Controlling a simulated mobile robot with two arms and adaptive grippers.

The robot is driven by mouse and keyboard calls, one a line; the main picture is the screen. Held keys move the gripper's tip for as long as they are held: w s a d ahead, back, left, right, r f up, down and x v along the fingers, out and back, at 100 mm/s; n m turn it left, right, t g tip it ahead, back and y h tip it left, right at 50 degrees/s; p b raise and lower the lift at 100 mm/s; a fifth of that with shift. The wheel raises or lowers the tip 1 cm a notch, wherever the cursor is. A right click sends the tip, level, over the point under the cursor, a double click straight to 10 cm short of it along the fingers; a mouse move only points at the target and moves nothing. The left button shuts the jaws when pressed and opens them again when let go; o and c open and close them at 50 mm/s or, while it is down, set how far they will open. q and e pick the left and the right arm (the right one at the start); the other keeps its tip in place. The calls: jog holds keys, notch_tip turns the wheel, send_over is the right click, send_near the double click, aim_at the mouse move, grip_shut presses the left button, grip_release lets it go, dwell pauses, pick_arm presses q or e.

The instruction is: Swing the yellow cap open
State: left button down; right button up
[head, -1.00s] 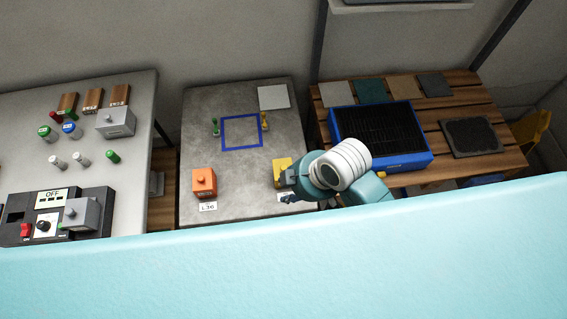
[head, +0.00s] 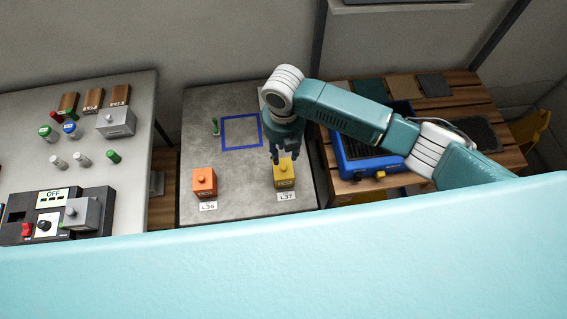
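The yellow cap (head: 285,175) is a small box-like piece with a knob on top. It sits on the right front part of the grey table, behind a label reading L37. My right gripper (head: 284,157) points down at its top rear edge, with its two fingers spread apart. I cannot tell whether the fingers touch the cap, and they partly cover its top. My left gripper is not in view.
An orange box with a knob (head: 204,182) stands to the left behind label L36. A blue square outline (head: 241,147) lies behind, with a green piece (head: 215,127) beside it. A blue tray (head: 350,160) stands on the slatted wooden table at right.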

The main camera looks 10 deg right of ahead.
aim_at(284, 167)
notch_tip(284, 167, down, 9)
jog(key=shift+r+p, duration=0.1)
jog(key=shift+p, duration=0.2)
grip_shut()
